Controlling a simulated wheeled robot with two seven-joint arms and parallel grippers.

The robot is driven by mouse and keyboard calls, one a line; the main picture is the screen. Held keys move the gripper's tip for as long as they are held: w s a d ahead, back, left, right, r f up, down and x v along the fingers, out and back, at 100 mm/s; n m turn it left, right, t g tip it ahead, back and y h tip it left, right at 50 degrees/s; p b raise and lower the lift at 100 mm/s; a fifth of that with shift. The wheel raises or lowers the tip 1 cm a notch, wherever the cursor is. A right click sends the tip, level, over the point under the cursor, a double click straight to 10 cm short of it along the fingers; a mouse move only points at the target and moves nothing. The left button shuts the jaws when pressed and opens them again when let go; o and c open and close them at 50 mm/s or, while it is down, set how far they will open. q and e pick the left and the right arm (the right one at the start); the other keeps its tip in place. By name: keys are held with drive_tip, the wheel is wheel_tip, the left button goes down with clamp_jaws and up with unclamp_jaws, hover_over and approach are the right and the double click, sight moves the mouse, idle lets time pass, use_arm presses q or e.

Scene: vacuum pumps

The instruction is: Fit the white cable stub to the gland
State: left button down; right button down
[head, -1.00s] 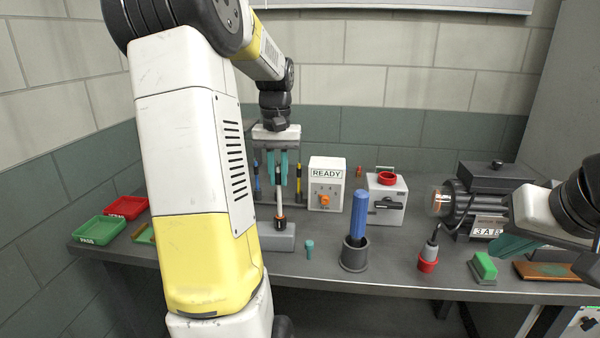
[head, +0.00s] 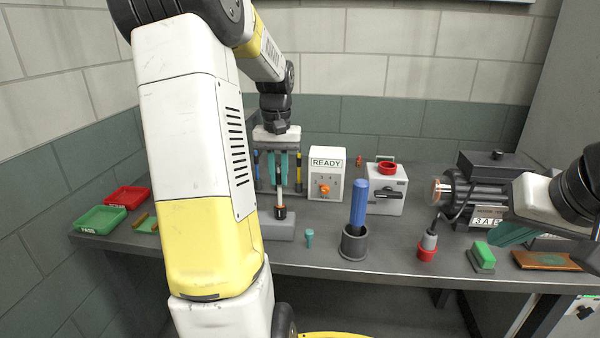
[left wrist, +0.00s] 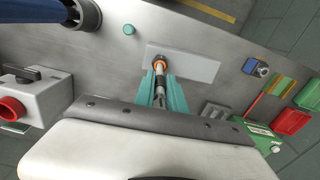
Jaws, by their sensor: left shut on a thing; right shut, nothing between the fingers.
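My left gripper (head: 280,178) points down over the grey block (head: 276,227), its teal fingers shut on the white cable stub (head: 280,197). The stub is upright. Its lower end meets the small dark and orange gland (head: 280,212) on the block; I cannot tell how far it is inside. In the left wrist view the stub (left wrist: 160,76) lines up with the orange ring of the gland (left wrist: 159,62) on the pale block (left wrist: 197,66). My right gripper (head: 508,236) is shut and empty at the right, by the motor (head: 478,190).
A READY box (head: 326,181), a grey case with a red ring (head: 385,190) and a blue bar in a dark cup (head: 354,245) stand right of the block. A tool rack is behind my left gripper. Green (head: 101,220) and red (head: 127,199) trays lie left.

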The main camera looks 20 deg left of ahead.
use_arm(q)
drive_tip(key=shift+f, duration=0.15)
idle(0.4)
drive_tip(key=c, duration=1.3)
unclamp_jaws()
wheel_tip(320, 180, up, 8)
drive_tip(key=shift+f, duration=0.1)
